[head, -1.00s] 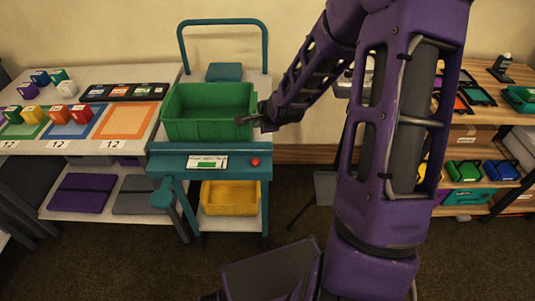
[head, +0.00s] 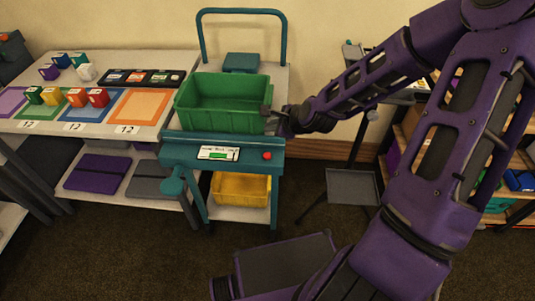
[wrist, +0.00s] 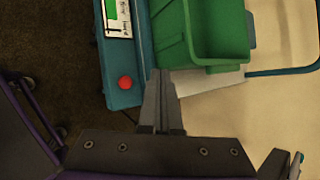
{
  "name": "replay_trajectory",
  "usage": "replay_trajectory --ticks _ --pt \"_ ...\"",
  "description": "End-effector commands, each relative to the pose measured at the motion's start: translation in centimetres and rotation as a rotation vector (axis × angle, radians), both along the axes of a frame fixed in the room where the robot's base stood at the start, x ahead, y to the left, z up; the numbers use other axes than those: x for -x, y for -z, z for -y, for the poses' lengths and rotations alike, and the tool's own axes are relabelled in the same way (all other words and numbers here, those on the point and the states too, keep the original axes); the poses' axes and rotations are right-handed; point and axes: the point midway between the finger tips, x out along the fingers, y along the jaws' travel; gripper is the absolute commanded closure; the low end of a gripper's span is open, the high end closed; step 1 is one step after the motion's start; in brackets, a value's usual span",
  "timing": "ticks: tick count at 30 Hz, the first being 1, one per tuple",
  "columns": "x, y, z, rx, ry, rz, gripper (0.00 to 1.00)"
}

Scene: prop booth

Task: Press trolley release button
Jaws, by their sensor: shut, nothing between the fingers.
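The trolley (head: 225,145) is teal with a raised handle at the back. A round red button (head: 267,155) sits at the right end of its front panel, beside a white label with a green patch (head: 219,153). The button also shows in the wrist view (wrist: 125,82), left of the fingertips. My gripper (head: 268,110) is shut and empty, at the right side of the green bin, above and behind the button. In the wrist view my gripper (wrist: 159,75) points at the gap between panel and bin, apart from the button.
A green bin (head: 186,116) stands on the trolley top and a yellow bin (head: 240,188) on its lower shelf. A dark stand (head: 352,187) and a shelf unit are at the right.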

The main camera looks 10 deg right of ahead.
Motion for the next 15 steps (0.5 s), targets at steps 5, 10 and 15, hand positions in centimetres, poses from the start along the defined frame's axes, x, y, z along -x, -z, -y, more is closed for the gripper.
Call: replay_trajectory --ticks 5,10,15 --pt "0.0 1.3 0.0 0.001 -0.001 0.000 1.00" --pt "0.0 3.4 0.0 0.000 -0.001 -0.001 1.00" --pt "0.0 5.9 0.0 0.001 -0.001 0.000 1.00"
